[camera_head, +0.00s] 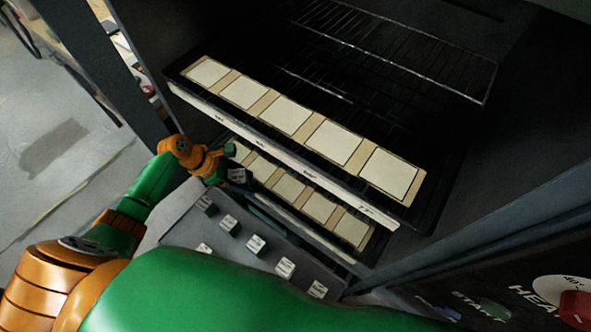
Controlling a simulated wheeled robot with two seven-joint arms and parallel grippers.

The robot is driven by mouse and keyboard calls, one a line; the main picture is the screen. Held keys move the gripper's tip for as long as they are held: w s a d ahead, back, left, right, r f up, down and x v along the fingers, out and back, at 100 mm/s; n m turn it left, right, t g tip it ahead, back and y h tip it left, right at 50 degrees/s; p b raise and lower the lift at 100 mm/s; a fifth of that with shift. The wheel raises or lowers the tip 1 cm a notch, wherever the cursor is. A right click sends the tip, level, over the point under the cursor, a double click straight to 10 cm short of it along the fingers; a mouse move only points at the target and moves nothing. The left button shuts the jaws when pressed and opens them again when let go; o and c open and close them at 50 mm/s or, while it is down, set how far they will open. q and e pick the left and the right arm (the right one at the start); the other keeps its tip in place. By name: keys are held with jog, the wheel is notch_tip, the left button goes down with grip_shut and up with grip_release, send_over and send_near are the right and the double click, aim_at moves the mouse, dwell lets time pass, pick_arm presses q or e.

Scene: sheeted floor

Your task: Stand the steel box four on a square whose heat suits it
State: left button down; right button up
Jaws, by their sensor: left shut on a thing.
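My left gripper (226,165) is shut on a small dark box with a pale marked top (238,176), taken to be the steel box; its marking is too small to read. The gripper holds it beside the left end of the lower tray. The upper tray (262,127) carries a row of several pale squares, such as the left-end square (207,72) and the right-end square (388,175), all bare. Marks on its front edge are too small to read. The lower tray's squares (319,207) show partly under the upper tray. My right gripper is not in view.
Several small boxes with pale marked tops (257,244) stand on a grey surface (190,230) in front of the trays. A wire rack (400,50) is at the back of the dark oven. A panel with a red-and-white dial (562,298) is at lower right.

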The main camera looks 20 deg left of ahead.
pick_arm(q)
jog(key=w+d, duration=0.1)
jog(key=d, duration=0.2)
jog(key=w+d, duration=0.2)
jog(key=d, duration=0.2)
jog(key=w+d, duration=0.2)
jog(key=d, duration=0.2)
jog(key=shift+w+d, duration=0.1)
jog(key=shift+d, duration=0.05)
jog(key=f, duration=0.1)
jog(key=f+b, duration=0.1)
jog(key=shift+w+d+f+b, duration=0.1)
jog(key=shift+d+f+b, duration=0.2)
jog(key=shift+d+f, duration=0.1)
jog(key=shift+f, duration=0.35)
jog(key=shift+w, duration=0.1)
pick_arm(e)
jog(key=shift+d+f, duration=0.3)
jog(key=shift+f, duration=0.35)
pick_arm(q)
jog(key=shift+f, duration=0.15)
jog(key=shift+c, duration=1)
grip_release()
